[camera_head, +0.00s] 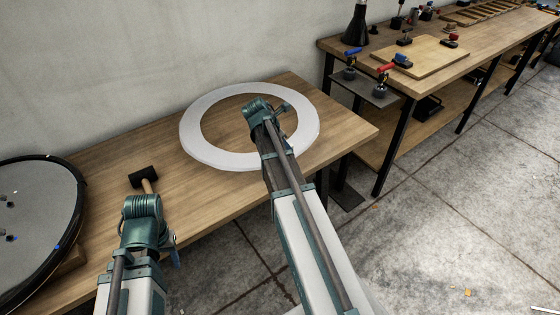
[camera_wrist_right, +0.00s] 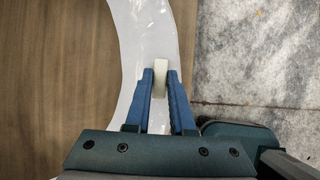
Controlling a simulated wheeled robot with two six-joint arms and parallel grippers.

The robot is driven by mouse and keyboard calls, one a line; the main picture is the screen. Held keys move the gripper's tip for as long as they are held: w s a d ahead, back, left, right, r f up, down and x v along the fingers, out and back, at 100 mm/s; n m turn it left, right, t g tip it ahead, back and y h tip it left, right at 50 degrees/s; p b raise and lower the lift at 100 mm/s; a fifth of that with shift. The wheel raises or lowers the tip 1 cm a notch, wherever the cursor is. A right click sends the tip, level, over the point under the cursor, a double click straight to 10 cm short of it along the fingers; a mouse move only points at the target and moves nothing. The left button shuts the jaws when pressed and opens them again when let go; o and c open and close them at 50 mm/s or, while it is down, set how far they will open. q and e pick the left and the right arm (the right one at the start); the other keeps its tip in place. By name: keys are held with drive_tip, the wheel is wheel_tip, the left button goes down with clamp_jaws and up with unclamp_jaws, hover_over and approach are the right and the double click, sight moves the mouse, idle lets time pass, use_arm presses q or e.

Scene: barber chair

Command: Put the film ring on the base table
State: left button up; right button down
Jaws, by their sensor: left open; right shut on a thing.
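The film ring (camera_head: 195,146) is a flat white ring over the right part of the wooden table (camera_head: 225,190). I cannot tell whether it rests on the wood or hangs just above it. In the right wrist view, the blue fingers of my right gripper (camera_wrist_right: 160,85) are shut on a small pale tab on the ring (camera_wrist_right: 150,35). In the head view, my right wrist covers the ring's near right part and hides the fingers. My left gripper (camera_head: 175,256) is open, lower left, apart from the ring; its fingers are mostly hidden.
A black mallet (camera_head: 143,176) lies left of the ring. A workbench (camera_head: 465,50) with clamps and a wooden board (camera_head: 420,56) is at the right. A wall borders the table's back.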

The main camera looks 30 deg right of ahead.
use_arm(q)
drive_tip(key=shift+f+b, duration=0.35)
drive_tip(key=shift+f, duration=0.6)
use_arm(e)
drive_tip(key=shift+f, duration=0.95)
use_arm(q)
drive_tip(key=shift+f, duration=0.1)
use_arm(e)
wheel_tip(320, 180, down, 4)
drive_tip(key=b, duration=0.4)
use_arm(q)
wheel_tip(320, 180, down, 4)
drive_tip(key=shift+r, duration=0.25)
use_arm(e)
drive_tip(key=shift+r, duration=0.15)
drive_tip(key=c, duration=0.8)
unclamp_jaws()
drive_tip(key=shift+o, duration=0.2)
